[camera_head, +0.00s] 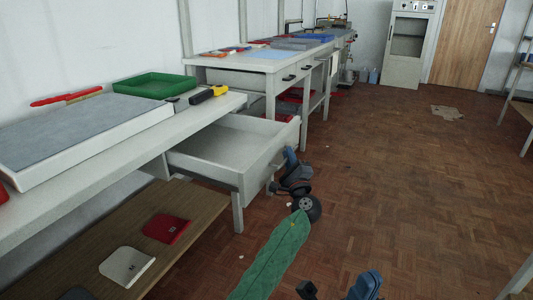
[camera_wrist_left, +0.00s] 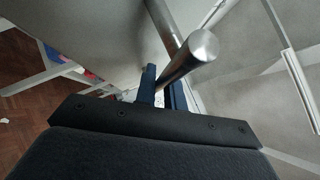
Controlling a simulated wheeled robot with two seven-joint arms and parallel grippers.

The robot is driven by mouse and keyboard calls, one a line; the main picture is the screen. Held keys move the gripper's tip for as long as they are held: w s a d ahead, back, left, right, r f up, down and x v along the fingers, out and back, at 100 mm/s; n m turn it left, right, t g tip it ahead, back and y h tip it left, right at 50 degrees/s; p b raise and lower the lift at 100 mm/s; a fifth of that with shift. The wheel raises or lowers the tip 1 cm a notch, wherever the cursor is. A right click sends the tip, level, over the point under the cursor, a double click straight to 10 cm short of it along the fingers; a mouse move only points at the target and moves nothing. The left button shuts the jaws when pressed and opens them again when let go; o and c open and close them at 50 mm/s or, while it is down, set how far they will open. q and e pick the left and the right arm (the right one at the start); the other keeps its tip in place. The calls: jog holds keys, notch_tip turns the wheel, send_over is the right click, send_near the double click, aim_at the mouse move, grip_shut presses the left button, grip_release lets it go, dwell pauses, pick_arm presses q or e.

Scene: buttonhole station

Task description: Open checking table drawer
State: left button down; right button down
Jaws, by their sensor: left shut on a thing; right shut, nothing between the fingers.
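The checking table (camera_head: 205,118) is the pale table at the left. Its drawer (camera_head: 205,150) is pulled well out, and the inside looks empty. My left gripper (camera_head: 291,160) is at the drawer's front panel. In the left wrist view, my left gripper (camera_wrist_left: 162,92) is shut on the round metal drawer handle (camera_wrist_left: 190,57). Most of the handle is hidden by the gripper in the head view. My right gripper (camera_head: 366,282) is low at the bottom edge of the head view, partly cut off, shut and empty, apart from the table.
A wooden lower shelf (camera_head: 105,235) holds red and white pieces. A second table (camera_head: 262,65) stands behind. Floor to the right is mostly clear.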

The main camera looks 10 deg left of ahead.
pick_arm(q)
jog(key=d, duration=0.1)
jog(key=s+d, duration=0.1)
jog(key=d, duration=0.2)
jog(key=shift+s+d+f, duration=0.1)
jog(key=shift+s+d, duration=0.05)
jog(key=shift+s, duration=0.15)
jog(key=c, duration=1.8)
grip_release()
jog(key=shift+o, duration=0.2)
jog(key=v, duration=0.7)
jog(key=shift+s+p, duration=0.35)
